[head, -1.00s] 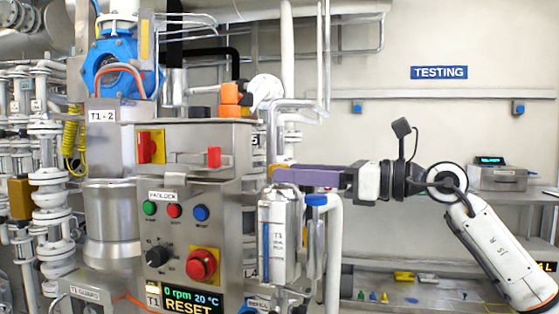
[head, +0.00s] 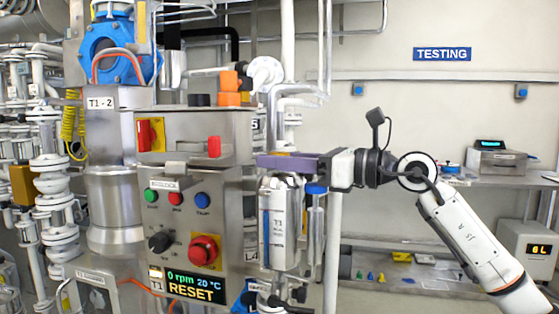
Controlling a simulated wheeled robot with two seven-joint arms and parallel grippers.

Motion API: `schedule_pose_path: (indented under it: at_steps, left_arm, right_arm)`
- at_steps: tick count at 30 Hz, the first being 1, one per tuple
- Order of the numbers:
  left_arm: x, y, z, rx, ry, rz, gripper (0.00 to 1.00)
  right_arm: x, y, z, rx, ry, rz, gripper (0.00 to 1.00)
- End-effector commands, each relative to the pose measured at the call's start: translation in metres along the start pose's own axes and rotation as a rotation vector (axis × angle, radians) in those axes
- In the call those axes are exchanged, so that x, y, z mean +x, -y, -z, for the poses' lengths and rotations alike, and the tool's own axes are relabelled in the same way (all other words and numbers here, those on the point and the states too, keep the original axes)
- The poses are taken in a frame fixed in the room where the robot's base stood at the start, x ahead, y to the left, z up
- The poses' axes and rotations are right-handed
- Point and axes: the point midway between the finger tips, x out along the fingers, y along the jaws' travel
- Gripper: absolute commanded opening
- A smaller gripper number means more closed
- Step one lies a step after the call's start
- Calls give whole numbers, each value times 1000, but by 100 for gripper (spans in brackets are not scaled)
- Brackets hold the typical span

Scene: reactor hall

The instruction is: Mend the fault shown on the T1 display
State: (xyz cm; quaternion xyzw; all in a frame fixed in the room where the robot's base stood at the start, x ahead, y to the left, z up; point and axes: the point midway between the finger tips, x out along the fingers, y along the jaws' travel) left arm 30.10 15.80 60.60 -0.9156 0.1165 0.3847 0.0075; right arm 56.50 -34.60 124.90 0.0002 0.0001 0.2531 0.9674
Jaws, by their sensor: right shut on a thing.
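The T1 display (head: 195,287) reads "0 rpm 20 °C RESET" at the foot of the steel control panel (head: 228,205). My right gripper (head: 265,162), with purple fingers, comes in from the right over the top of a grey cylinder (head: 281,235) beside the panel. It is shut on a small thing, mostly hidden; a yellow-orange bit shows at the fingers. My left gripper is out of view.
Pipes run close behind my gripper. A shelf (head: 420,277) with small coloured parts and a bench device (head: 497,160) stand at the right.

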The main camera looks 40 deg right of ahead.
Motion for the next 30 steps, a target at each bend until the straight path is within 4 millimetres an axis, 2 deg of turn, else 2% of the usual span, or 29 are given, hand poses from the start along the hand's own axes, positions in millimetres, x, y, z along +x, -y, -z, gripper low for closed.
schedule_pose_path:
  at_steps: [15,29,30]
  left_arm:
    - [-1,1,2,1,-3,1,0]
    - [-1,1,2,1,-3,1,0]
    - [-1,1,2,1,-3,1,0]
  right_arm:
    - [1,-2,2,-5,-10,232,7]
    - [0,-1,2,0,-3,267,7]
    - [0,-1,2,0,-4,267,34]
